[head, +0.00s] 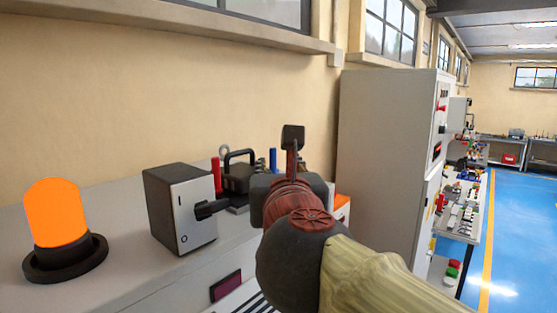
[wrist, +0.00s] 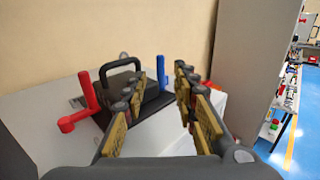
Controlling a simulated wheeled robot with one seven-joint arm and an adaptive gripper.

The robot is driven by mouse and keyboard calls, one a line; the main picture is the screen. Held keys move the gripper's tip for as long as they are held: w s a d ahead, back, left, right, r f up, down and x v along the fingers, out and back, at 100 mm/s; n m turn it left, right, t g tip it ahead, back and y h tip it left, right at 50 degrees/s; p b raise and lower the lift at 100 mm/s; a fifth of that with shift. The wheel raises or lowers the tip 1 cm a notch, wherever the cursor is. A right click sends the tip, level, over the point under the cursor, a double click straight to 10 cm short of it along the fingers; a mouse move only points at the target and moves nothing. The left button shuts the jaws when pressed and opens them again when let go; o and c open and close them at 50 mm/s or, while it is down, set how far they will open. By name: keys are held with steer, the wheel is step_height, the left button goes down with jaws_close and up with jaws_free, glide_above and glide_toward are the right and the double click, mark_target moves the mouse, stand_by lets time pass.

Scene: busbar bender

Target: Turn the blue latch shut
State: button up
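The blue latch (wrist: 161,75) stands upright at the right side of a black block with a loop handle (wrist: 122,80). In the head view, the top of the blue latch (head: 273,158) shows just left of my arm; its lower part is hidden. My gripper (wrist: 161,88) is open and empty, its two fingers apart and pointing towards the block. In the wrist view the blue latch appears between the fingertips, beyond them; no contact shows.
A red latch (wrist: 88,95) stands at the block's left side. On the bench (head: 130,190) are a grey switch box (head: 180,208) with a black knob and an orange beacon (head: 56,213). A tall grey cabinet (head: 385,150) stands to the right. A wall runs behind.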

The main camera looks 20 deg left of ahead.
steer(key=shift+v, duration=0.85)
